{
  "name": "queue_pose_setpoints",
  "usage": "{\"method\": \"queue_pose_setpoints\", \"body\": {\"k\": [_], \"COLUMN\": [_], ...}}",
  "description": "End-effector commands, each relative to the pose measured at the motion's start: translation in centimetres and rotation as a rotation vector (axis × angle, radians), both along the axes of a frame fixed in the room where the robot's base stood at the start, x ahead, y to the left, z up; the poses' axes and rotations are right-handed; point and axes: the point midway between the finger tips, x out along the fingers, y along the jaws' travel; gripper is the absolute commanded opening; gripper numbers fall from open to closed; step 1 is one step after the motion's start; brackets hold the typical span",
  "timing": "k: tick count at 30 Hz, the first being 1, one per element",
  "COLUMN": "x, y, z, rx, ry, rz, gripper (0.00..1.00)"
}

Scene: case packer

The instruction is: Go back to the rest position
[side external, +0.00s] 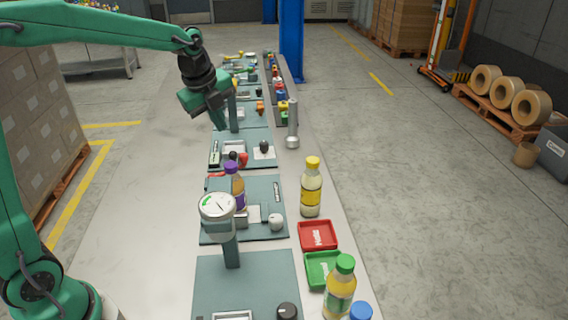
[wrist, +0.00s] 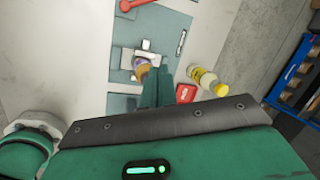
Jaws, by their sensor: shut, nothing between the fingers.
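My gripper (side external: 219,124) hangs from my green arm above the long work table, over the left side of the row of stations. Its fingers are shut with nothing between them; they also show close together in the wrist view (wrist: 158,80). A bottle with a purple cap (side external: 236,190) stands at a station nearer the camera than my gripper. In the wrist view the purple-capped bottle (wrist: 142,70) lies just beyond my fingertips, partly hidden; my gripper is apart from it in the side view.
A yellow-capped bottle (side external: 311,190), a red tray (side external: 317,248), a green tray (side external: 313,272) and a green-capped bottle (side external: 340,290) line the table's right side. A round gauge (side external: 216,206) rises at the front station. The table's left strip (side external: 150,210) is clear.

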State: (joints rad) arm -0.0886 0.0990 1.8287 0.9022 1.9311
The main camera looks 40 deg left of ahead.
Motion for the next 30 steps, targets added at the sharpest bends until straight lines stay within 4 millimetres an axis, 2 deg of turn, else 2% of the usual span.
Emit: {"method": "queue_pose_setpoints", "body": {"k": [6, 15, 30], "x": [-3.9, -9.2, -17.6], "y": [-1.0, -2.1, -3.4], "z": [1.8, 3.1, 2.6], "rx": [-0.096, -0.242, -0.523], "ry": [-0.04, -0.086, -0.141], "rz": [0.276, 0.652, 1.269], "gripper": [0.0, 0.0, 0.0]}}
